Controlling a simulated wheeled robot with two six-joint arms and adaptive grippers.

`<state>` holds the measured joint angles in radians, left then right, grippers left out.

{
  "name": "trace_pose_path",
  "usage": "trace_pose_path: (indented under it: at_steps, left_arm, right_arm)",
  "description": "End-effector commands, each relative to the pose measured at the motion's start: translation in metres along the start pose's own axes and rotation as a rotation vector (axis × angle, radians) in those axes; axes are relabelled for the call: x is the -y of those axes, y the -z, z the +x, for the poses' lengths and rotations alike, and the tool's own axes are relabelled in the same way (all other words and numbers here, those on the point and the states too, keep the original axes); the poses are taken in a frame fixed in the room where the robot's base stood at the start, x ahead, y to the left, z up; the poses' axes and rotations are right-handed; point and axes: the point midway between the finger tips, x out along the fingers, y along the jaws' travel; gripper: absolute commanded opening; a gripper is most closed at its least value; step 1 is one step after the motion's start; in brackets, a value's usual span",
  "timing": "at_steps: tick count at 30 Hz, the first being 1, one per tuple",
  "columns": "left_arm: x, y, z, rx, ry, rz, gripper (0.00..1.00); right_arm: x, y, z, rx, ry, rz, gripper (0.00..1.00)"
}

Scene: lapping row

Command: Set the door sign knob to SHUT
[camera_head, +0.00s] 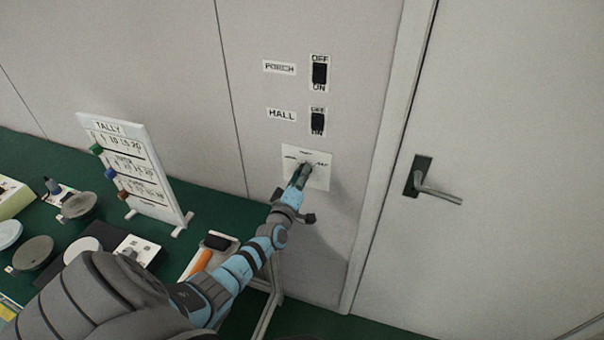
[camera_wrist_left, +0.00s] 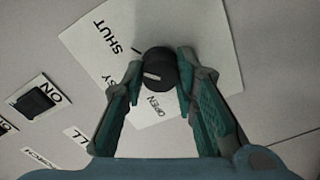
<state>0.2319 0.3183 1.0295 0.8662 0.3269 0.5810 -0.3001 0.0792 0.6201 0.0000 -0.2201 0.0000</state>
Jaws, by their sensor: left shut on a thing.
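The white sign plate (camera_head: 321,181) is on the wall below the two switches; it also fills the middle of the left wrist view (camera_wrist_left: 215,40). Its black round knob (camera_wrist_left: 158,62) carries a short white pointer mark. The mark lies on the knob's lower left side, roughly toward the partly hidden BUSY label (camera_wrist_left: 107,80). The SHUT label (camera_wrist_left: 114,36) is at the upper left and the OPEN label (camera_wrist_left: 159,106) is below the knob. My left gripper (camera_wrist_left: 160,72) is shut on the knob, one finger on each side. My right gripper is not in view.
The HALL switch (camera_head: 317,121) and PORCH switch (camera_head: 319,73) are just above the plate. A door with a lever handle (camera_head: 437,193) is to the right. A tally board (camera_head: 135,170) and several small items stand on the green table at left.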

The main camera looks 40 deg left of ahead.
Motion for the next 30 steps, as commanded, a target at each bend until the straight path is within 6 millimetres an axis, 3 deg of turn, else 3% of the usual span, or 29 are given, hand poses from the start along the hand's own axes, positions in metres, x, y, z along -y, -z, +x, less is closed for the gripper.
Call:
trace_pose_path:
  at_steps: [12, 30]
  left_arm:
    - [-0.0008, 0.0006, 0.0000, -0.001, 0.000, 0.226, 0.00]
    - [-0.0005, 0.0008, 0.0003, -0.002, -0.001, 0.268, 0.00]
  right_arm:
    - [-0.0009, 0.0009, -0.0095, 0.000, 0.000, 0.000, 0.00]
    - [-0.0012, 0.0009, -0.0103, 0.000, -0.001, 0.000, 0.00]
